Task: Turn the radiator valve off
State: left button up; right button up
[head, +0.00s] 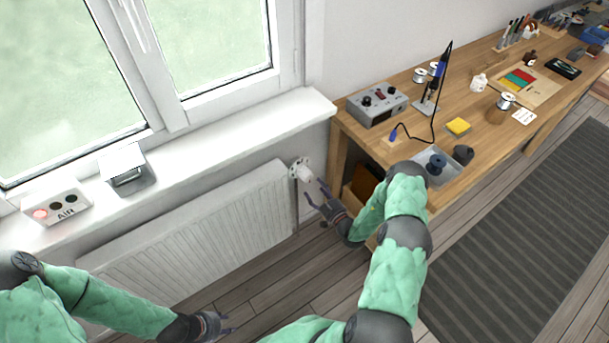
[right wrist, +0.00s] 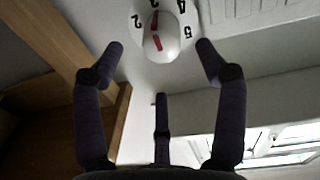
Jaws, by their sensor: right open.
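The radiator valve (head: 301,171) is a white knob at the right end of the white radiator (head: 205,225). In the right wrist view the valve (right wrist: 162,40) shows black numbers on its collar and red marks, one on the collar near the 3 and one on the knob. My right gripper (head: 322,192) is open and empty just to the right of and below the valve. Its fingers point at the knob, which appears between the two upper fingertips, with no clear contact. My left gripper (head: 229,322) is low in front of the radiator, its fingers apart and empty.
A wooden workbench (head: 467,110) stands right of the valve, close to my right arm, holding a grey box (head: 377,104) and a tray (head: 447,172). The window sill (head: 230,132) juts out above the radiator. An AIR box (head: 57,207) sits on the sill.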

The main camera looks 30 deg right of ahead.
aim_at(309, 180)
jog(key=w, duration=0.3)
jog(key=w+b, duration=0.1)
jog(key=w, duration=0.2)
jog(key=w+b, duration=0.1)
jog(key=w, duration=0.2)
jog(key=shift+a, duration=0.25)
jog(key=shift+s, duration=0.1)
jog(key=c, duration=1.1)
